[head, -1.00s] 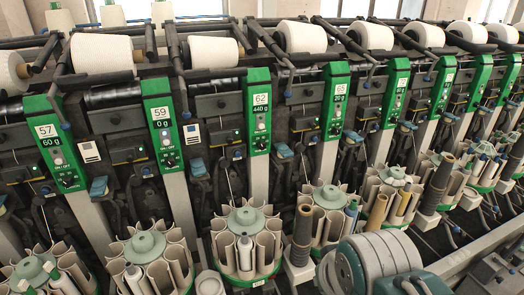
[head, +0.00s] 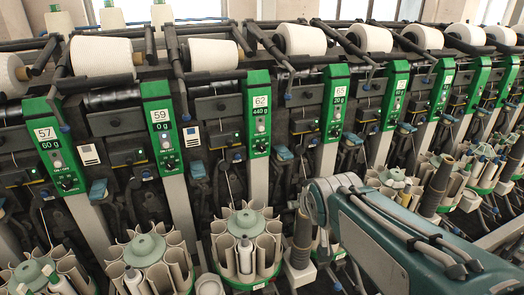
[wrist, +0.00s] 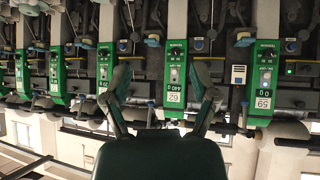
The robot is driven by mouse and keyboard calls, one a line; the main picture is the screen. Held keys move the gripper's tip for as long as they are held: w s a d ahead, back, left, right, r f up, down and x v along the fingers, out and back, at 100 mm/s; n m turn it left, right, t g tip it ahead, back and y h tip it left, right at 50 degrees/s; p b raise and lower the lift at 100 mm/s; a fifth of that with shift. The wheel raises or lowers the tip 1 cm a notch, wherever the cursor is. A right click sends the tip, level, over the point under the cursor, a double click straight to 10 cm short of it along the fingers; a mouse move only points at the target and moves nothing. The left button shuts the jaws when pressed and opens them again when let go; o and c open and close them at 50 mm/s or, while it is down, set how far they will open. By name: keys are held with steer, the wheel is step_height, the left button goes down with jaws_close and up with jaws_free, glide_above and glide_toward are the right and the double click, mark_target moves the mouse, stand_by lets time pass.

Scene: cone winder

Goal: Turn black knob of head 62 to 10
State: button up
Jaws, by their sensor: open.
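Head 62 has a green panel (head: 260,112) in the middle of the head view, with its number label and a display reading 440 g. Its black knob (head: 261,146) is low on the panel, below the buttons; its setting is too small to read. In the upside-down wrist view, the same panel (wrist: 175,78) lies between my fingers, slightly right of centre, and the knob (wrist: 175,56) is near its upper end. My gripper (wrist: 161,68) is open and empty, with its fingers spread. It appears apart from the panel. The head view does not show my gripper.
Similar panels stand on both sides: head 59 (head: 161,115) to the left and head 65 (head: 336,105) to the right. Round bobbin magazines (head: 246,220) stick out below. White yarn cones (head: 299,38) sit above. My arm covers the lower right of the head view.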

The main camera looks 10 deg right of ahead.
steer(key=w+f+n+t, duration=0.1)
steer(key=w+t, duration=0.1)
steer(key=w, duration=0.7)
steer(key=w+f+t, duration=0.2)
steer(key=w+t, duration=0.1)
steer(key=w, duration=0.7)
steer(key=n+t+y, duration=0.2)
steer(key=t+y, duration=0.1)
steer(key=y, duration=0.1)
glide_toward(262, 149)
steer(key=w, duration=0.3)
steer(key=w+a, duration=0.1)
steer(key=w, duration=0.5)
steer(key=shift+w+a+f, duration=0.25)
steer(key=shift+w+a, duration=0.05)
jaws_close()
